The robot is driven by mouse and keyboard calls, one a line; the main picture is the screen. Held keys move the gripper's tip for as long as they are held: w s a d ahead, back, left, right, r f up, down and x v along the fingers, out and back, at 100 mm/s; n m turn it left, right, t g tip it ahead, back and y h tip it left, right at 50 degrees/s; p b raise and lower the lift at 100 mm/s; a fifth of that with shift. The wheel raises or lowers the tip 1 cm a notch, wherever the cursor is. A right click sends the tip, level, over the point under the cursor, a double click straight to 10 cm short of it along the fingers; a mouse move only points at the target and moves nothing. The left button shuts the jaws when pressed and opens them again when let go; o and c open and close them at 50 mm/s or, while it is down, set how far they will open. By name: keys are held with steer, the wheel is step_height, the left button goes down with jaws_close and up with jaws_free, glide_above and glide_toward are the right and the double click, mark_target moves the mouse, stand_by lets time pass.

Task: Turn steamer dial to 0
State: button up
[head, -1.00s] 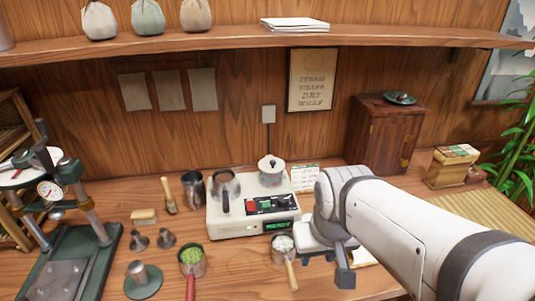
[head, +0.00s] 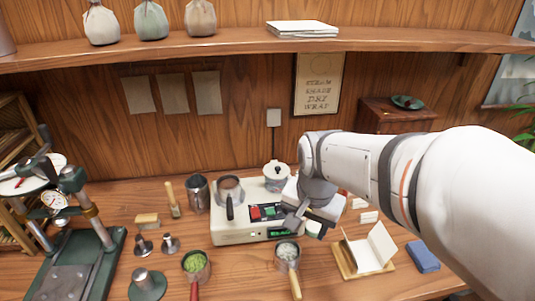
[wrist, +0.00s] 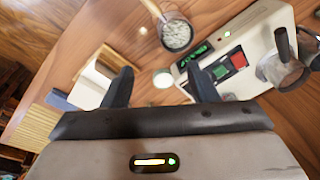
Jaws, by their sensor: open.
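The steamer (head: 228,234) is a pale box with a dark panel, a red and a green button and a lit green display (head: 278,234). A metal pitcher (head: 229,190) and a lidded pot (head: 276,175) stand on it. My gripper (head: 306,222) is open and empty at the steamer's right front end, covering part of the panel. In the wrist view, the steamer (wrist: 262,32) is at the upper right, and its buttons (wrist: 229,66) lie just right of my right finger. I cannot make out the dial; my gripper may hide it.
A ladle of white contents (head: 288,254) and one of green powder (head: 195,263) lie in front of the steamer. A green press (head: 75,265) stands left. An open white booklet-like thing (head: 370,250) and a blue block (head: 423,256) lie right. A shelf (head: 200,48) runs above.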

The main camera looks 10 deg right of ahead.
steer(key=w+m+p, duration=0.2)
steer(key=w+m, duration=0.3)
steer(key=m, duration=0.1)
steer(key=w+m+g+p, duration=0.1)
steer(key=w+m+p, duration=0.1)
steer(key=w+m, duration=0.3)
steer(key=w+f+m+g+p, duration=0.1)
steer(key=w+m+p, duration=0.1)
steer(key=w+m, duration=0.3)
steer(key=shift+w+m, duration=0.2)
steer(key=shift+m, duration=1.3)
steer(key=shift+w+f+m, duration=0.3)
steer(key=shift+f+m, duration=0.1)
steer(key=shift+f, duration=0.05)
step_height(320, 180, down, 8)
steer(key=shift+r+p, duration=0.25)
steer(key=shift+p, duration=0.4)
steer(key=shift+c, duration=0.4)
steer(key=c, duration=0.9)
